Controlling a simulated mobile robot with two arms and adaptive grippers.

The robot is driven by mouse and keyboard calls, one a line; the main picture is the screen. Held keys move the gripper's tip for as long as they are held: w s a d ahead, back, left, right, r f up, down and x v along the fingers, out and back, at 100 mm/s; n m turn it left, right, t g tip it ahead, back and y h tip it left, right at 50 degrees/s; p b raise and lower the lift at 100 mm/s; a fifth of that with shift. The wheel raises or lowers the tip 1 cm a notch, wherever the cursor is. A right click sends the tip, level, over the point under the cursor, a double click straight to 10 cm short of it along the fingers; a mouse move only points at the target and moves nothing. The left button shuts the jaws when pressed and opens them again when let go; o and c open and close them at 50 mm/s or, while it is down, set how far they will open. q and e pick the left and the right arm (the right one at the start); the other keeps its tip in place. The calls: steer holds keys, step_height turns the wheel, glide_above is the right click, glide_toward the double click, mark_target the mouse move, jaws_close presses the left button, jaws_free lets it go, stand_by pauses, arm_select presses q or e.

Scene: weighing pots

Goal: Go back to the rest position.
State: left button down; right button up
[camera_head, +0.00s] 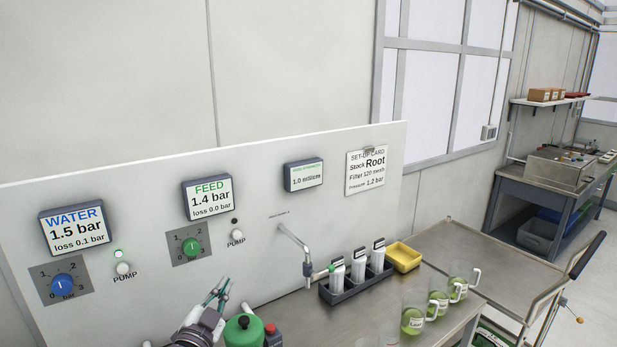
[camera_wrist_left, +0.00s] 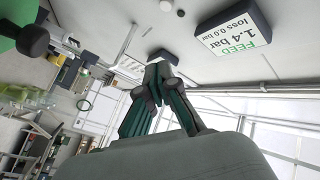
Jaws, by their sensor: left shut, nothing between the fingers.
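My left gripper (camera_head: 220,287) is low in the head view, in front of the white panel, below the feed dial and just above and left of the green canister. Its fingers are shut and hold nothing. In the left wrist view the fingers (camera_wrist_left: 158,80) meet near the middle, with the feed display (camera_wrist_left: 234,38) above and to the right. My right gripper is in neither view.
The panel holds the water display (camera_head: 75,228), feed display (camera_head: 208,197), blue dial (camera_head: 62,285) and green dial (camera_head: 191,246). A tap (camera_head: 296,243), black rack (camera_head: 345,292), yellow tray (camera_head: 403,256), several green-filled jugs (camera_head: 413,319) and the green canister (camera_head: 243,332) stand nearby.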

arm_select(q)
steer(key=s+f+n+g+y, duration=0.25)
steer(key=s+f+g, duration=0.35)
steer(key=s+f, duration=0.75)
steer(key=s+a+f+n+g, duration=0.1)
steer(key=s+f+n+g, duration=0.15)
steer(key=s, duration=0.65)
steer(key=s+f+n+g+y, duration=0.15)
steer(key=s+g, duration=0.25)
steer(key=s, duration=0.5)
steer(key=s+a+f+n+g, duration=0.1)
steer(key=s+f+g, duration=0.15)
steer(key=s, duration=0.55)
step_height(320, 180, down, 28)
steer(key=s+g, duration=0.2)
steer(key=s, duration=0.1)
steer(key=s+a+f+g+b, duration=0.1)
steer(key=s+a+f, duration=0.1)
steer(key=s+f, duration=1.3)
steer(key=shift+s+a+f, duration=0.2)
steer(key=shift+s+a, duration=0.15)
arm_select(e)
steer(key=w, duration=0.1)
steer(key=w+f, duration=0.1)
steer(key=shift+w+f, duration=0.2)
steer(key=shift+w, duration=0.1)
